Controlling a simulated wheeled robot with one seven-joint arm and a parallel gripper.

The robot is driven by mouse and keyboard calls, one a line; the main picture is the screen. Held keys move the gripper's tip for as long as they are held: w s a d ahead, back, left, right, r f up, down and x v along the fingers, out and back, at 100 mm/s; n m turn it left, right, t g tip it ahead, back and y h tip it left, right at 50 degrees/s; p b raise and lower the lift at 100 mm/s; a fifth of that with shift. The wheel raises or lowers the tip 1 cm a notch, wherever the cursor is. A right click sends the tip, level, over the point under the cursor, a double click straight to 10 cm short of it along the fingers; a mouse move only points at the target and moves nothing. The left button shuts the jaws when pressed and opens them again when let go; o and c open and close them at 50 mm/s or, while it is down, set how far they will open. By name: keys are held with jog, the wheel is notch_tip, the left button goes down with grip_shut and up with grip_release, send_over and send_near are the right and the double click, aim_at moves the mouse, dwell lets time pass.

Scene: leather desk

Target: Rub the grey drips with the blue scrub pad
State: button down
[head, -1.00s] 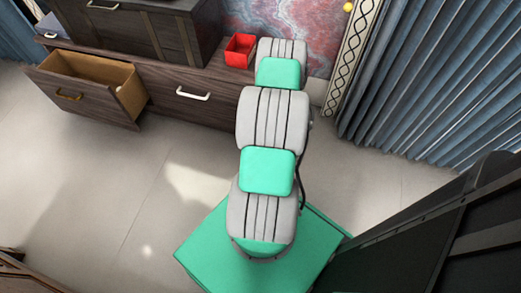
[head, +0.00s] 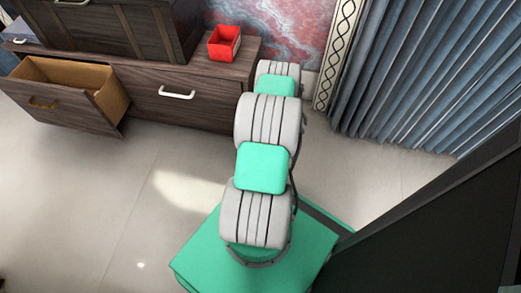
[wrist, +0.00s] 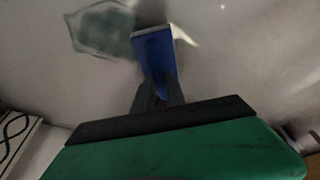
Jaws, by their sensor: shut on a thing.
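In the wrist view, my gripper (wrist: 158,88) is shut on the blue scrub pad (wrist: 154,50), which sticks out beyond the fingertips. A grey-green smeared patch with a darker outline, seemingly the grey drips (wrist: 103,28), shows on a pale surface just left of the pad's far end. A small dark area lies behind the pad's tip at the top edge. I cannot tell whether the pad touches the surface. In the head view my arm shows, but the gripper, pad and drips do not.
In the head view, a dark wooden cabinet (head: 190,118) stands at the back with an open drawer (head: 65,92) at left. A red open box (head: 224,42) sits on it. Blue-grey curtains (head: 410,75) hang at right. The pale floor (head: 80,190) at left is clear.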

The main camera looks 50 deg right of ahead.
jog(key=shift+f+b, duration=1)
dwell(0.5)
